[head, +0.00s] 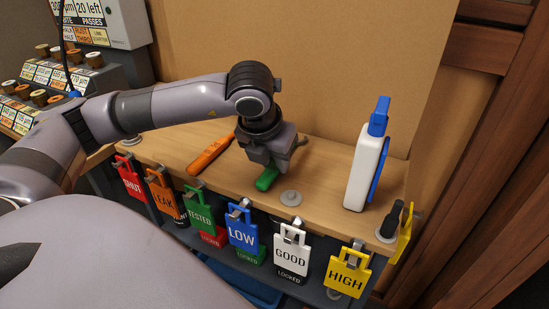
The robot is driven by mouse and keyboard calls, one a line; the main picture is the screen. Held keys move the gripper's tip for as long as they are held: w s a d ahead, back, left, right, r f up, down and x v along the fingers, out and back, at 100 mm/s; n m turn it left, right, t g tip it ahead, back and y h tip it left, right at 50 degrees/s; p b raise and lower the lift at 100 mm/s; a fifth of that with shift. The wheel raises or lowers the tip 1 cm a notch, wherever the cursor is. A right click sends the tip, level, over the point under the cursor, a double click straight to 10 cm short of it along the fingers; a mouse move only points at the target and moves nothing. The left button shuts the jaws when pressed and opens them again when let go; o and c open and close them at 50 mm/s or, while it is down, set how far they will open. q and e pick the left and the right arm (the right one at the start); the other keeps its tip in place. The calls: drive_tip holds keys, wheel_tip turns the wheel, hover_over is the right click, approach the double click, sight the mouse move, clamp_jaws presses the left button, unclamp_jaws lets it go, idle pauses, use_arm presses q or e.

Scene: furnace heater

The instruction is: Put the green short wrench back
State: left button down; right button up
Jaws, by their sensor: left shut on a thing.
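The green short wrench (267,179) is at the middle of the wooden shelf, just under my left gripper (268,168). My left gripper points down and is shut on it. Only the green handle shows clearly; a grey metal part (300,144) sticks out to the right of the gripper and may be the wrench's head. I cannot tell whether the wrench touches the shelf. My right gripper is not in view.
An orange-handled tool (212,152) lies to the left. A white and blue spray bottle (368,160) stands to the right, by a black-handled item (391,220). A grey disc (291,198) sits near the front edge, above hanging coloured tags (243,232). A backboard (330,80) rises behind.

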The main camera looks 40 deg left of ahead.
use_arm(q)
drive_tip(key=shift+f, duration=0.25)
drive_tip(key=c, duration=0.8)
unclamp_jaws()
drive_tip(key=shift+c, duration=0.2)
drive_tip(key=v, duration=0.7)
drive_tip(key=shift+r, duration=0.1)
drive_tip(key=shift+s, duration=0.1)
